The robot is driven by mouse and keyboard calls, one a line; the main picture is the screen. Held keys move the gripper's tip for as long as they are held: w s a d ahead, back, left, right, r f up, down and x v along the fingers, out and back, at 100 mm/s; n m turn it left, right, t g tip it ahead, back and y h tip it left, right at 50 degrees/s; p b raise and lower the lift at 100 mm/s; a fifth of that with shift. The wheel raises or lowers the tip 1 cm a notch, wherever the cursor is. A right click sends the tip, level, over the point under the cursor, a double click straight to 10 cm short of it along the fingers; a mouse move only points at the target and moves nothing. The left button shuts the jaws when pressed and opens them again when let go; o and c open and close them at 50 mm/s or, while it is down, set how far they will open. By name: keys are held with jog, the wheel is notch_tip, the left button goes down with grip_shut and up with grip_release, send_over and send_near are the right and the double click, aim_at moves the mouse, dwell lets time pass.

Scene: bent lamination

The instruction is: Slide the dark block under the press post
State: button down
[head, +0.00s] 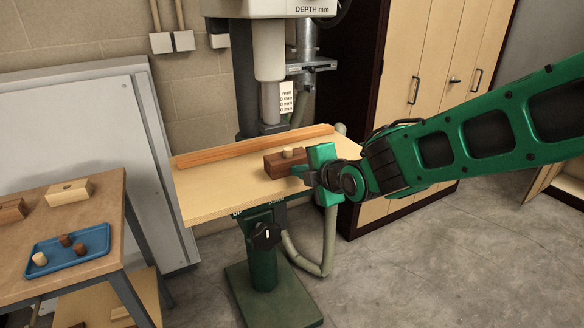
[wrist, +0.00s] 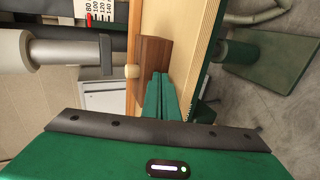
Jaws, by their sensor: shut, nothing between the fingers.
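The dark block (head: 284,166) lies on the light wooden press table (head: 215,190), with a pale round peg (head: 287,153) standing up from its top. The press post (head: 268,95) hangs above the table, behind and left of the block in the head view. It also shows at the left of the wrist view (wrist: 50,53). My gripper (head: 302,170) is shut and empty, at the right end of the block. In the wrist view its closed green fingers (wrist: 161,92) reach the near end of the block (wrist: 154,57). I cannot tell whether they touch it.
A wooden fence strip (head: 245,147) runs along the back of the press table. The table is clear left of the block. A side bench (head: 95,210) at the left holds a blue tray (head: 68,252) with small pegs and a pale block (head: 69,192).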

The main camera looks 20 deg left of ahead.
aim_at(282, 154)
jog(key=shift+w+a, duration=1.7)
jog(key=shift+a, duration=0.3)
jog(key=shift+w+a, duration=0.15)
jog(key=shift+a, duration=0.05)
jog(key=shift+w+a, duration=0.55)
jog(key=shift+a, duration=0.1)
jog(key=shift+w+a, duration=0.15)
jog(key=shift+a, duration=0.05)
jog(key=shift+w+a, duration=0.75)
jog(key=shift+a, duration=0.1)
jog(key=shift+w+a, duration=0.1)
jog(key=shift+s+d+r, duration=0.15)
jog(key=shift+s+d, duration=0.85)
jog(key=shift+d, duration=0.15)
jog(key=shift+s+d+r, duration=0.2)
jog(key=shift+s+d, duration=0.75)
jog(key=shift+d, duration=0.2)
jog(key=shift+s+d+r, duration=0.15)
jog(key=shift+s+d, duration=0.85)
jog(key=shift+d, duration=0.15)
